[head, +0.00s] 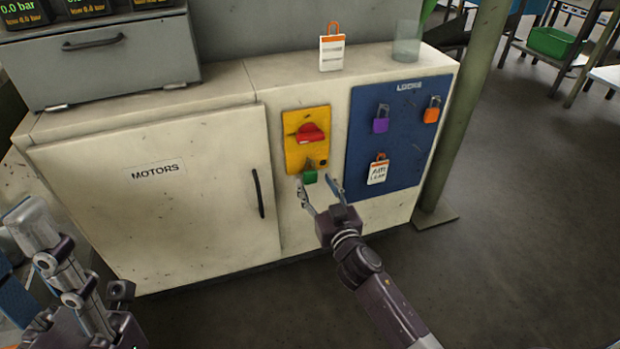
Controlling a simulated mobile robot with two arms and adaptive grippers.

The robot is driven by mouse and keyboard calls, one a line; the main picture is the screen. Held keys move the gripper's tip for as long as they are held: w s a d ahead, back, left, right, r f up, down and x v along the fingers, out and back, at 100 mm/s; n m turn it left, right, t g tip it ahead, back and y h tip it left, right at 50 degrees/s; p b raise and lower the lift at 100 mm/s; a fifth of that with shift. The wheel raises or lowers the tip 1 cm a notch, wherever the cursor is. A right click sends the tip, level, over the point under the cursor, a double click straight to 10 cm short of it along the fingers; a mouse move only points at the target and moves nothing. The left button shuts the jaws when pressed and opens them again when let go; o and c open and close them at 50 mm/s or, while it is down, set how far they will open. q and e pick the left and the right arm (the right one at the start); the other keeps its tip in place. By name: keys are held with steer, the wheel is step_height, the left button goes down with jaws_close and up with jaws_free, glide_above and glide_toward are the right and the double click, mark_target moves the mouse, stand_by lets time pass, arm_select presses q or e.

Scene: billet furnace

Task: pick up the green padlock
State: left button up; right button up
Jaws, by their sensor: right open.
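The green padlock (309,177) hangs at the lower edge of a yellow switch plate (293,128) with a red rotary handle (310,133), on the front of the cream cabinet. My right gripper (318,184) is open, its two fingers apart just below and to either side of the padlock. I cannot tell whether either finger touches it. At the lower left my left arm shows, but the fingers of its gripper cannot be made out clearly.
A blue board (400,140) right of the switch holds a purple padlock (380,120), an orange padlock (431,110) and a tag (377,171). Another tag (331,51) and a clear glass (406,42) stand on the cabinet top. A green post (468,110) rises at the right. The cabinet door has a black handle (258,193).

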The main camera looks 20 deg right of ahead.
mark_target(311, 175)
steer(key=w, duration=0.3)
steer(key=shift+w+f+b, duration=0.15)
steer(key=shift+w+b, duration=0.1)
steer(key=shift+b, duration=0.15)
steer(key=shift+c, duration=0.7)
steer(key=c, duration=1.2)
steer(key=shift+o, duration=0.2)
